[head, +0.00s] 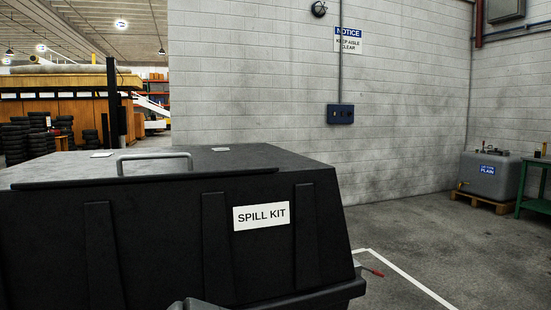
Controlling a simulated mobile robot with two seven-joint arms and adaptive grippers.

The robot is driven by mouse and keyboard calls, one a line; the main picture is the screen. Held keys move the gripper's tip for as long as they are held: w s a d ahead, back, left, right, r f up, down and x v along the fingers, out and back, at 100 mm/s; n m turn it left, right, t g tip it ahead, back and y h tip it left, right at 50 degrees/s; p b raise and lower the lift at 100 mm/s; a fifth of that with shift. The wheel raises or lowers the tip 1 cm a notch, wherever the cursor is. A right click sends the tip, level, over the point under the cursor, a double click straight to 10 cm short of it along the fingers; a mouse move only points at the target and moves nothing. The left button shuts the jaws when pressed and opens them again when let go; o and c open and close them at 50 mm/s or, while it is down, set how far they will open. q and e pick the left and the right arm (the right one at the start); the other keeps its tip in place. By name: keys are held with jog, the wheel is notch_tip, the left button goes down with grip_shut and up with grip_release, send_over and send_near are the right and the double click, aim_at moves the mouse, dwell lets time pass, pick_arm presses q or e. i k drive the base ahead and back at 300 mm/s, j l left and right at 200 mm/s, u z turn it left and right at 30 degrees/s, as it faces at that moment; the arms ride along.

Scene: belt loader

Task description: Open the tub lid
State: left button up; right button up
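A large black tub (160,240) labelled "SPILL KIT" fills the lower left of the head view, close to me. Its dark lid (240,158) is down, with no open gap in sight. A grey bar handle (153,157) stands up near the front edge of the lid, with nothing gripping it. A small grey part shows at the bottom edge in front of the tub; I cannot tell what it is. No fingers of either gripper show. The tub's lower part is cut off by the frame.
A block wall (290,110) with a blue control box (340,114) stands behind the tub. A grey tank (489,178) on a pallet and a green table (536,190) stand at right. Concrete floor (440,240) is clear there. A red-handled item (376,272) lies beside the tub.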

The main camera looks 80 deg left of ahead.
aim_at(98, 169)
jog(key=u, duration=3.25)
